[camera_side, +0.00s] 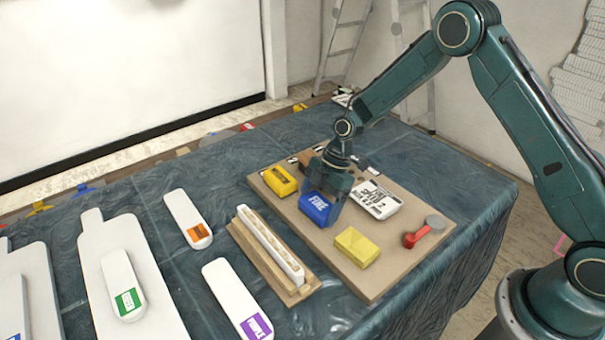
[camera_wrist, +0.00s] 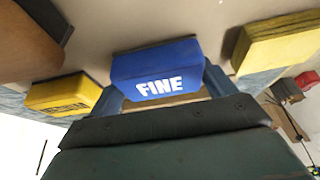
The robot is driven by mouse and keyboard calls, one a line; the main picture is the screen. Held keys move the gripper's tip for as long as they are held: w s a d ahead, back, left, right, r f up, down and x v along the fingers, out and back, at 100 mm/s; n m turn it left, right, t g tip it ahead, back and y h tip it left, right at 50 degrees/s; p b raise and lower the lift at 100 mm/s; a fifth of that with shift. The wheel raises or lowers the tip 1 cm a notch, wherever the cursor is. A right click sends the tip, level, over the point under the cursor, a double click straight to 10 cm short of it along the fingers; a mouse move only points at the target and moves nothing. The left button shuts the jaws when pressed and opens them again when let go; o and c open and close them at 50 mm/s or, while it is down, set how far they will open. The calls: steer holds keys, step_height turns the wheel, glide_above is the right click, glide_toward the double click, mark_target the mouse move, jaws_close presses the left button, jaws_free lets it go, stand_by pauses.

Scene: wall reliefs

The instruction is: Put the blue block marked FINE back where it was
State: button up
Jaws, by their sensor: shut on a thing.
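The blue block marked FINE (camera_side: 315,208) is at the middle of the tan board (camera_side: 385,277). In the wrist view the blue block (camera_wrist: 158,72) sits between my fingers, with its white lettering facing the camera. My gripper (camera_side: 326,192) points down over the board and is shut on the block; in the wrist view my gripper (camera_wrist: 160,82) has a finger on each side of it. The block is at or just above the board; I cannot tell whether it touches. The spot under it is hidden.
A yellow block with a dark label (camera_side: 280,181) lies left of the block, a plain yellow block (camera_side: 357,246) nearer, a white printed block (camera_side: 376,199) right. A red-handled tool (camera_side: 423,232) is at the board's right. A slotted white bar (camera_side: 270,245) stands at the left edge.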

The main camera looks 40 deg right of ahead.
steer(key=shift+f, duration=0.1)
steer(key=o, duration=0.8)
steer(key=shift+o, duration=0.2)
steer(key=v, duration=1.2)
steer(key=shift+r, duration=0.25)
